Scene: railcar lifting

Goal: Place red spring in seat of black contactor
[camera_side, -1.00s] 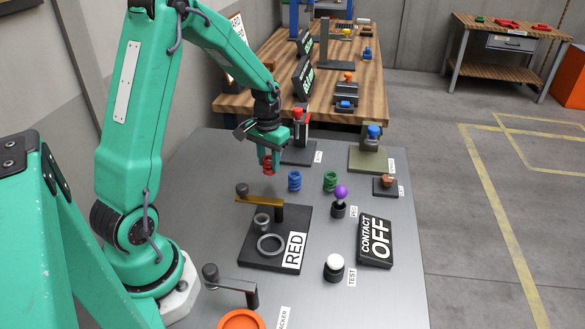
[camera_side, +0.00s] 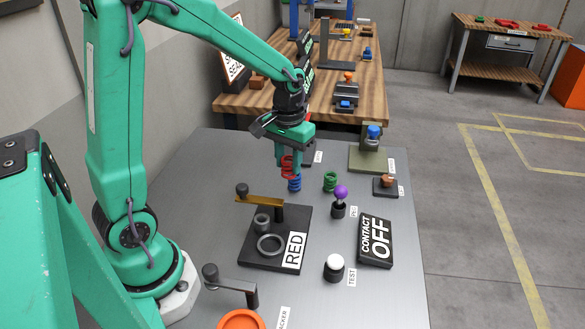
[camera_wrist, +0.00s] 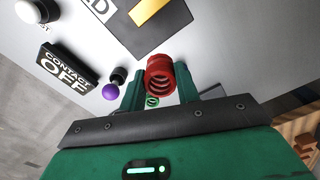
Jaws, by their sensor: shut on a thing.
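My gripper (camera_side: 291,158) is shut on the red spring (camera_side: 287,169) and holds it above the table. In the wrist view the red spring (camera_wrist: 161,76) sits between the two green fingers of my gripper (camera_wrist: 160,90). The black contactor (camera_side: 250,252), with a label reading RED, lies nearer the side camera, below and left of my gripper. It carries a grey ring (camera_side: 271,245), a small grey cup (camera_side: 262,222) and a brass bar (camera_side: 258,202). I cannot tell which of these is the seat.
A blue spring (camera_side: 295,184) shows just below the red one, partly hidden. A green spring (camera_side: 330,181), a purple-balled peg (camera_side: 340,193), a CONTACT OFF sign (camera_side: 375,241) and a white-topped test button (camera_side: 334,264) stand to the right. A crank handle (camera_side: 232,284) is in front.

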